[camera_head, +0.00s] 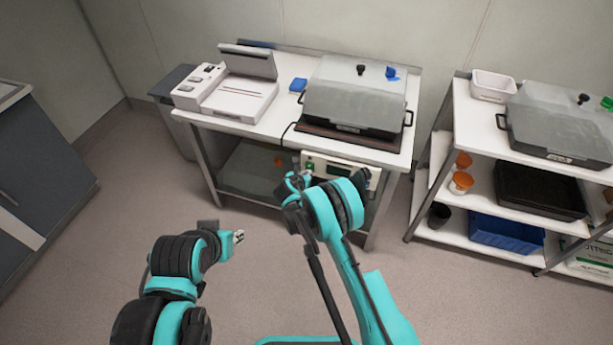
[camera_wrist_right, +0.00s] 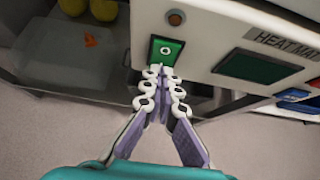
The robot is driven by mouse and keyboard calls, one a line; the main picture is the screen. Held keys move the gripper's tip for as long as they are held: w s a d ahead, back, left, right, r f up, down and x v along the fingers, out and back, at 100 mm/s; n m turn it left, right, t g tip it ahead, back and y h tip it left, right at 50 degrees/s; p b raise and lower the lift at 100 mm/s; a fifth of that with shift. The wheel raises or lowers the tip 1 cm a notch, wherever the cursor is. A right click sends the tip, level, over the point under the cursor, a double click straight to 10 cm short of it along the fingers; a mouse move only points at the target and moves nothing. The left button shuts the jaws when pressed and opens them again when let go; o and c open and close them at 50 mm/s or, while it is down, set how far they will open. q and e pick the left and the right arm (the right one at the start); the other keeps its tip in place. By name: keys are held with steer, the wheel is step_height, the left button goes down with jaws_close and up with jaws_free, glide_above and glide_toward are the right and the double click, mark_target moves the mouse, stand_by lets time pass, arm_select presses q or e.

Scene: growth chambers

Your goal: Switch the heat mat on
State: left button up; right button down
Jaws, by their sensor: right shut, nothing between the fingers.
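The heat mat controller (camera_head: 345,172) is a white box on the front edge of the table, below the dark heat mat (camera_head: 350,140). In the right wrist view its label (camera_wrist_right: 285,43) reads HEAT MAT. Its green switch (camera_wrist_right: 166,50) has a pale round mark. A brown-orange lamp (camera_wrist_right: 175,18) looks dull and the display (camera_wrist_right: 249,66) is dark. My right gripper (camera_wrist_right: 163,76) is shut and empty, its tips at the switch's lower edge; I cannot tell whether they touch. It also shows in the head view (camera_head: 298,181). My left gripper (camera_head: 239,237) hangs over the floor.
A lidded propagator (camera_head: 355,95) stands on the heat mat. A white device with a raised lid (camera_head: 235,95) and a blue block (camera_head: 298,85) are to its left. A shelf rack (camera_head: 440,165) stands at right. Floor at left is clear.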

steer(key=shift+w+d+f, duration=0.1)
steer(key=shift+w, duration=0.15)
steer(key=shift+r, duration=0.9)
